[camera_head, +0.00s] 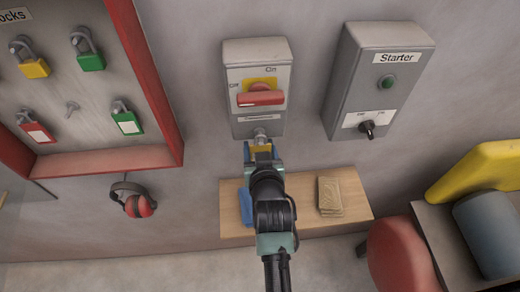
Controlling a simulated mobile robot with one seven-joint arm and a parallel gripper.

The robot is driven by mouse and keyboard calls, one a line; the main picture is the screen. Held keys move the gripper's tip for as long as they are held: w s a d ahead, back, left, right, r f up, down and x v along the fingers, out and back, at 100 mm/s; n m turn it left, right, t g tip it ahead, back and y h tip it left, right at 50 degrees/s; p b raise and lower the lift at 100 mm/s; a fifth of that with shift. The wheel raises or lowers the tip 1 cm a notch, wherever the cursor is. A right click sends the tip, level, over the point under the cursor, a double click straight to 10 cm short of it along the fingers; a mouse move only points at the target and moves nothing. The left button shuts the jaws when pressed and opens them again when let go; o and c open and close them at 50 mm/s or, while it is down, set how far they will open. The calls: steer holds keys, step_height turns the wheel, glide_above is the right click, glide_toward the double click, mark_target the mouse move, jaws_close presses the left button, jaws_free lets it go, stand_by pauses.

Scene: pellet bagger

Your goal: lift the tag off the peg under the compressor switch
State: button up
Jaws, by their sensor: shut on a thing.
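The switch box (256,88) is grey and fixed to the wall, with a red handle (261,98) lying level on a yellow plate. Its small label is too small to read. Just below the handle, at the box's lower edge, is a small metal part (260,135), which may be the peg or a shackle.
A starter box (377,80) is to the right. A red-framed lock board (100,158) with several padlocks is at left, with earmuffs (133,199) below. A wooden shelf (345,190) behind my arm holds a blue item (245,205) and a tan stack (330,196).

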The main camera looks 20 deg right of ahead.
steer(key=shift+r+b, duration=0.15)
steer(key=shift+b, duration=0.5)
steer(key=s+a+b, duration=0.2)
steer(key=s, duration=0.6)
steer(key=s+a+r+b, duration=0.1)
steer(key=s+a+b, duration=0.1)
steer(key=s, duration=0.7)
steer(key=shift+s+a, duration=0.15)
steer(key=shift+a, duration=0.35)
steer(key=shift+r, duration=0.2)
steer(key=s+a+p, duration=0.1)
steer(key=s+a, duration=0.1)
steer(key=s, duration=0.7)
steer(key=shift+s+a+p, duration=0.35)
steer(key=shift+p, duration=0.05)
stand_by(0.5)
